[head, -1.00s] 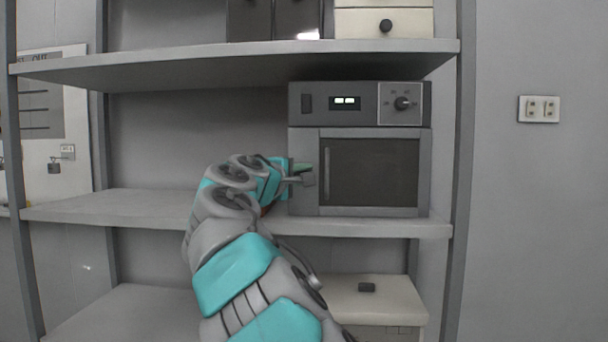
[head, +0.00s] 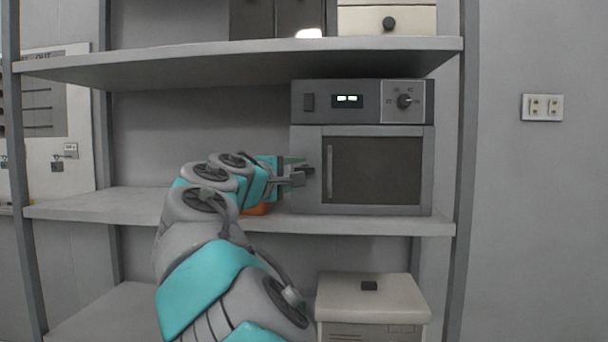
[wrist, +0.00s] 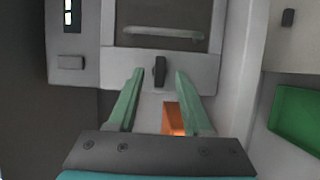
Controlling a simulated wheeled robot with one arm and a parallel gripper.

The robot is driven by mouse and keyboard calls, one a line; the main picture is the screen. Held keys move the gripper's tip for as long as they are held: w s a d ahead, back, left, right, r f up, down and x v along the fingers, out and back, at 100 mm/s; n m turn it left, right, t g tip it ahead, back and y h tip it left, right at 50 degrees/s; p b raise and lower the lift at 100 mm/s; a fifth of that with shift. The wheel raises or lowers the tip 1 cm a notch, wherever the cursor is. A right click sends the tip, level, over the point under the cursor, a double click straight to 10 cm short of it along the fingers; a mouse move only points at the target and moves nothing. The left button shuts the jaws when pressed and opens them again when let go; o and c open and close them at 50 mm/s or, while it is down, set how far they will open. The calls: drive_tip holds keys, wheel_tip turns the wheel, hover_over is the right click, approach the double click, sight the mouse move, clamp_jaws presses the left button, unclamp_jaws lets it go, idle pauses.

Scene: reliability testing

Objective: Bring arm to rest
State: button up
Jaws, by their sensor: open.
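My arm reaches over the middle shelf from the lower left in the head view. My gripper (head: 299,173) is at the left edge of the oven-like box's door (head: 373,170), which is closed. The gripper also shows in the wrist view (wrist: 159,72), its two green fingers apart. A small dark latch-like piece (wrist: 160,72) on the door's frame lies between the fingertips. I cannot tell whether a finger touches it. The fingers hold nothing that I can see.
An orange thing (head: 256,209) on the middle shelf (head: 90,205) is partly hidden by my arm. A shelf board (head: 200,64) runs above. A pale box (head: 372,300) stands below right. The wrist view shows a green bin (wrist: 295,118) at right. The shelf's left part is clear.

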drive_tip(key=v, duration=0.3)
drive_tip(key=shift+s, duration=0.1)
